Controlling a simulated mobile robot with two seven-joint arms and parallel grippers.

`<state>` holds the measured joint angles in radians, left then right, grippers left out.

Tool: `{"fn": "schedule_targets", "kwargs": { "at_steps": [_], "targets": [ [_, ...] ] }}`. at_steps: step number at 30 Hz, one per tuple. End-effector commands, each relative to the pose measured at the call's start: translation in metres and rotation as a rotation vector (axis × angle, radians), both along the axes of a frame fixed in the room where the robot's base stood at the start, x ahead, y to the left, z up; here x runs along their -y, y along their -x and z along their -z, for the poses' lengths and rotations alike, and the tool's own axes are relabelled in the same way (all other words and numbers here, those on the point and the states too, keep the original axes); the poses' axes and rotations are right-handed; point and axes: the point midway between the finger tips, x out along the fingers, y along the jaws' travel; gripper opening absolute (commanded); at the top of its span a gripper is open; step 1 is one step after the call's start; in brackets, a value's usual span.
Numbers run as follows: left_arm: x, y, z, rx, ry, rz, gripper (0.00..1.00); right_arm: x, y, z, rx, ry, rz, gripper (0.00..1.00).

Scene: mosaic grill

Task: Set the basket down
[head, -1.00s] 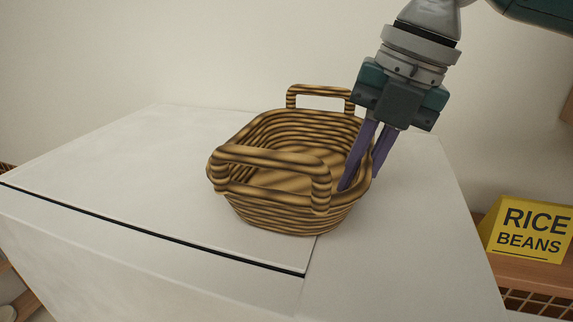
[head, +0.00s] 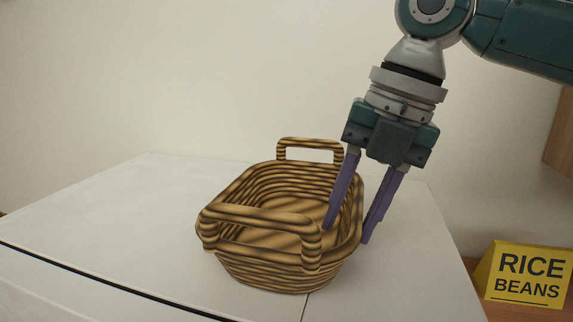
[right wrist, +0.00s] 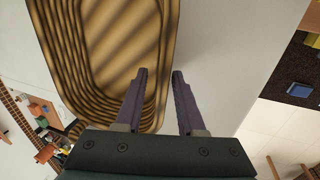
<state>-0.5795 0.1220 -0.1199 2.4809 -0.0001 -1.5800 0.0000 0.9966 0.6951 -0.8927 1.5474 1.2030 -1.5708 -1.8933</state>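The brown striped wicker basket (head: 275,275) stands upright on the white top (head: 90,215), with its two handles up. It looks empty. My right gripper (head: 346,236) is at the basket's right side, with one purple finger inside the basket and the other outside the wall. The fingers are spread apart, with the wall between them and not clamped. The right wrist view shows the basket (right wrist: 100,60) and the spread fingers (right wrist: 158,74) at its rim. My left gripper is not in view.
A yellow box marked RICE BEANS (head: 527,275) stands on a lower wooden surface at the right. The white top is clear left of the basket. A plain wall is behind.

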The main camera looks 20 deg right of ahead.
Motion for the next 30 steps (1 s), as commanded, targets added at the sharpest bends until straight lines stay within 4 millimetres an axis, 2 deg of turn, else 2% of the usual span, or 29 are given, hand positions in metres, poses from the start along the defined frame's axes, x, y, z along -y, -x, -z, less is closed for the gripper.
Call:
{"fn": "schedule_targets", "kwargs": {
  "at_steps": [1, 6, 12, 15, 20, 30],
  "targets": [
    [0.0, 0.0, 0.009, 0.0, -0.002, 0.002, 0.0, 0.002, 0.0, -0.006, 0.008, -0.001, 0.0, 0.38],
    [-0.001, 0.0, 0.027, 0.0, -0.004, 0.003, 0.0, 0.011, 0.007, -0.043, 0.008, 0.001, 0.0, 0.38],
    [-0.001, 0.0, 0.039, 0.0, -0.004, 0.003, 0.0, 0.019, 0.012, -0.083, 0.005, 0.0, 0.001, 0.38],
    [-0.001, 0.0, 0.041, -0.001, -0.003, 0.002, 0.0, 0.021, 0.014, -0.094, 0.002, -0.001, 0.001, 0.38],
    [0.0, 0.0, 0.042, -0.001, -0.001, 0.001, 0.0, 0.023, 0.016, -0.101, 0.0, 0.0, 0.001, 0.38],
    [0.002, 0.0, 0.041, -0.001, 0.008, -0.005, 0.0, 0.023, 0.016, -0.101, -0.001, 0.0, 0.0, 0.38]
  ]
}}
